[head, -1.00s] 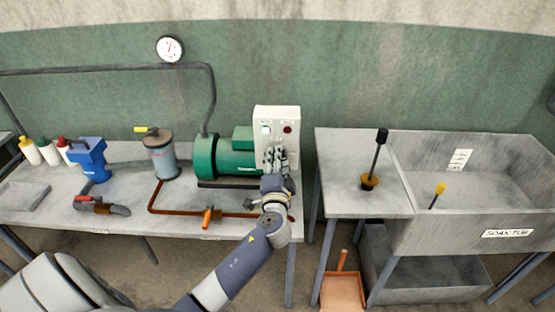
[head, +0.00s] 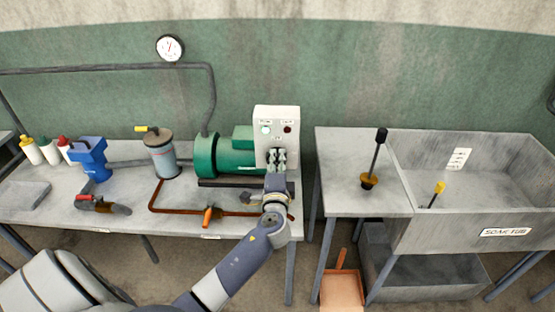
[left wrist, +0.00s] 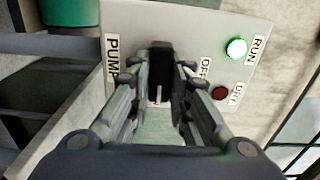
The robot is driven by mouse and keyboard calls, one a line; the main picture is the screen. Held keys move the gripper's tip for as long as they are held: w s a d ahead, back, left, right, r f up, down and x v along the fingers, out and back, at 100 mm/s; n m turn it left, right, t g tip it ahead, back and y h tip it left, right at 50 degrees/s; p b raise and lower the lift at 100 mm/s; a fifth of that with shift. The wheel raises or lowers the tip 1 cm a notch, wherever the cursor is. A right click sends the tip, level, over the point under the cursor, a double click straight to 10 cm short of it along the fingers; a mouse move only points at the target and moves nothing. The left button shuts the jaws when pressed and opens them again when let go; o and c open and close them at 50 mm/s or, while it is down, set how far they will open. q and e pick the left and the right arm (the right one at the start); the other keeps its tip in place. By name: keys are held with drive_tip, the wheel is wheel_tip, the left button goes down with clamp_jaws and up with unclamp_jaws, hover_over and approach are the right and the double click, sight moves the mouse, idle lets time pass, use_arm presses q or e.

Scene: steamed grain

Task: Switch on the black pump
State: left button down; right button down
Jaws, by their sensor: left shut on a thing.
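A white control box (head: 277,120) stands at the right end of the left bench, beside a green motor-like pump body (head: 225,156) on a dark base. I see no clearly black pump. In the left wrist view the box face (left wrist: 205,22) carries PUMP, OFF, RUN and DRY labels. The RUN lamp (left wrist: 236,48) glows green-white; the DRY lamp (left wrist: 220,93) is dark red. My left gripper (head: 278,158) is at the lower front of the box, its fingers closed around a black switch lever (left wrist: 160,60). The fingers partly hide the lever. My right gripper is out of view.
A glass canister (head: 161,158), a blue device (head: 89,158) and an orange-handled valve (head: 208,216) on a copper pipe stand left on the bench. A sink (head: 470,180) is to the right, beyond a gap.

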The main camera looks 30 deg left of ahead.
use_arm(q)
drive_tip(key=shift+m, duration=0.4)
drive_tip(key=c, duration=1.5)
unclamp_jaws()
drive_tip(key=v, duration=1.2)
drive_tip(key=shift+f, duration=0.1)
